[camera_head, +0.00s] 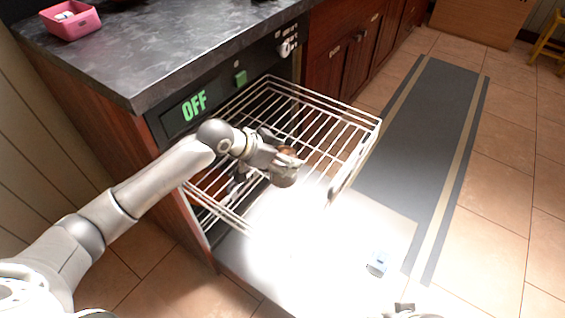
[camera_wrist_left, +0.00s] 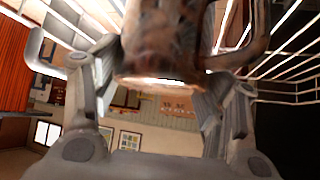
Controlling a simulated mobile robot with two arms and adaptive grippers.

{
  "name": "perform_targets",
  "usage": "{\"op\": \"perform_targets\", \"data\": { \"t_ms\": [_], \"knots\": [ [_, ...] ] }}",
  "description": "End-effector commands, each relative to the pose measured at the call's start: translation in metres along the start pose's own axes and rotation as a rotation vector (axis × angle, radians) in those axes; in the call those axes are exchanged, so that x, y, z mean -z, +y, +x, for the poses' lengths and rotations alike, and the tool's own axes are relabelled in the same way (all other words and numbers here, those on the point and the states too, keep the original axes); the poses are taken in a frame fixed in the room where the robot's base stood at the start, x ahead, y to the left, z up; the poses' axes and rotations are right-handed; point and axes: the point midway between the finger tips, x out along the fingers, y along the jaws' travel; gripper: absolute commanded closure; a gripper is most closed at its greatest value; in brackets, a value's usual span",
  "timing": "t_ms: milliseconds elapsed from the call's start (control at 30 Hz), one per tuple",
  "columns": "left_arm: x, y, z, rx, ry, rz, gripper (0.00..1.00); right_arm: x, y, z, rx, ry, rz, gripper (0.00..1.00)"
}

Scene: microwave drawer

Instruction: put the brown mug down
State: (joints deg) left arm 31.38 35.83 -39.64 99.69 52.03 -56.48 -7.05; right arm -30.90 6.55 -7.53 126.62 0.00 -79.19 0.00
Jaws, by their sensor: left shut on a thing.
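The brown mug (camera_head: 285,174) is in my left gripper (camera_head: 276,162), over the wire rack basket in the head view. In the left wrist view the mug (camera_wrist_left: 165,40) fills the top middle between the two fingers (camera_wrist_left: 165,95), with its handle at the right. My left gripper is shut on it. Most of the mug is hidden by the gripper in the head view, and I cannot tell whether it touches the rack. The wire rack (camera_head: 350,117) is pulled out of the appliance. At the bottom edge a small part of what may be my right gripper shows.
The appliance front shows a green OFF display (camera_head: 194,106). A dark counter (camera_head: 150,50) above it holds a pink container (camera_head: 70,20). The open door (camera_head: 385,225) lies flat below the rack, brightly lit, with a small pale blue item (camera_head: 377,263) on it. The rack's far part looks empty.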

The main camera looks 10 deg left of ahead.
Motion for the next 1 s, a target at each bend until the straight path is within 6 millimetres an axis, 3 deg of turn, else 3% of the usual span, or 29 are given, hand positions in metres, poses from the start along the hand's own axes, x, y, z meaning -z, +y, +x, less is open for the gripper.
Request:
{"op": "perform_targets", "data": {
  "t_ms": [233,633,667,700,800,1000],
  "knots": [
    [-0.013,0.0,0.013,0.0,0.002,0.0,0.67,0.002,0.001,-0.022,-0.002,0.011,0.001,0.08],
    [-0.016,0.0,0.015,0.0,0.001,0.0,0.67,0.003,0.001,-0.023,-0.002,0.011,0.002,0.08],
    [-0.016,0.0,0.015,0.0,-0.001,-0.001,0.3,0.002,0.001,-0.023,-0.002,0.01,0.002,0.08],
    [-0.016,0.0,0.015,0.0,-0.001,0.0,0.25,0.002,0.001,-0.023,-0.002,0.01,0.002,0.08],
    [-0.016,0.0,0.015,0.0,-0.001,0.0,0.12,0.002,0.001,-0.023,-0.003,0.01,0.002,0.08],
    [-0.016,0.0,0.015,0.0,-0.001,0.0,0.12,0.002,0.001,-0.023,-0.003,0.011,0.002,0.08]
  ]
}}
